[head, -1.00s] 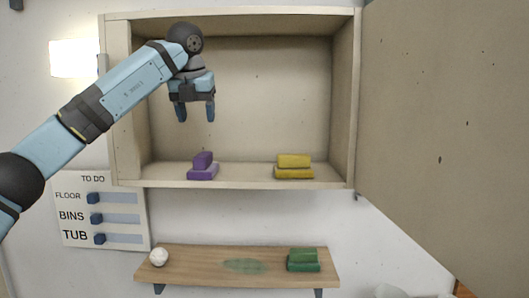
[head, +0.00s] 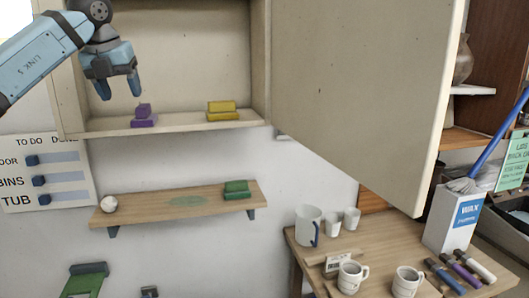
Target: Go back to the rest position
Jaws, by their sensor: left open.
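My left gripper (head: 119,88) shows at the upper left of the head view. It is open and empty, in front of the open wall cabinet (head: 190,125). Two purple blocks (head: 144,116) sit on the cabinet floor below and right of the gripper, one on the other. Two yellow blocks (head: 222,110) are stacked to their right. The gripper's fingertips are apart from the blocks. My right gripper is not in view.
The cabinet door (head: 350,90) stands wide open to the right. A wooden shelf (head: 150,206) below holds a white ball (head: 109,204) and green blocks (head: 236,189). A table (head: 335,245) with mugs, markers and a wax box (head: 452,222) is at lower right.

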